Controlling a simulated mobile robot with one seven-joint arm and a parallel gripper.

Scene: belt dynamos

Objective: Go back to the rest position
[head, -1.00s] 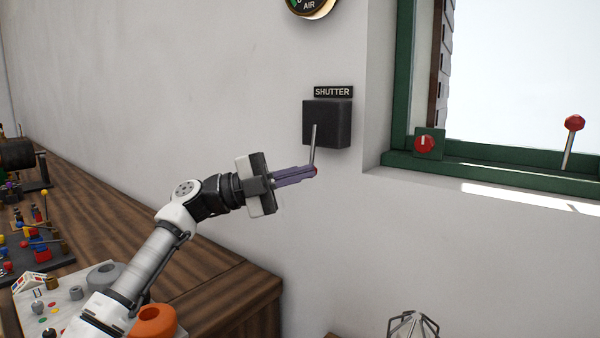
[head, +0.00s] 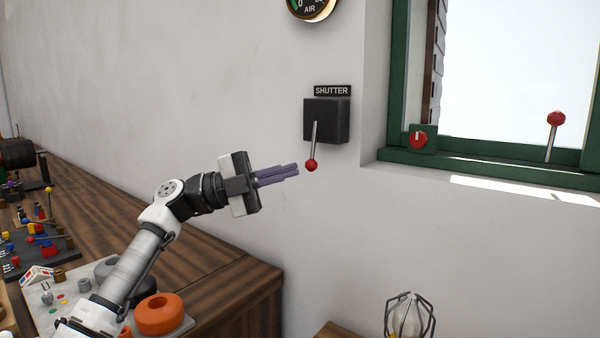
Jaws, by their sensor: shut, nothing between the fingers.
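My gripper (head: 297,169) is shut and empty. Its purple fingers point right, and their tips are a short way left of the red knob (head: 311,166) of the shutter lever, with a small gap showing between them. The shutter lever (head: 315,140) hangs down from a black box (head: 327,118) on the wall, under a sign reading SHUTTER (head: 332,91). My arm reaches up from the lower left, over the bench.
A wooden bench (head: 225,275) runs along the wall at left. It bears an orange ring (head: 159,313) and several small coloured parts. A caged lamp (head: 409,316) is at the bottom right. A green window frame (head: 480,170) has a red-knobbed lever (head: 553,135) and a red dial (head: 418,140).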

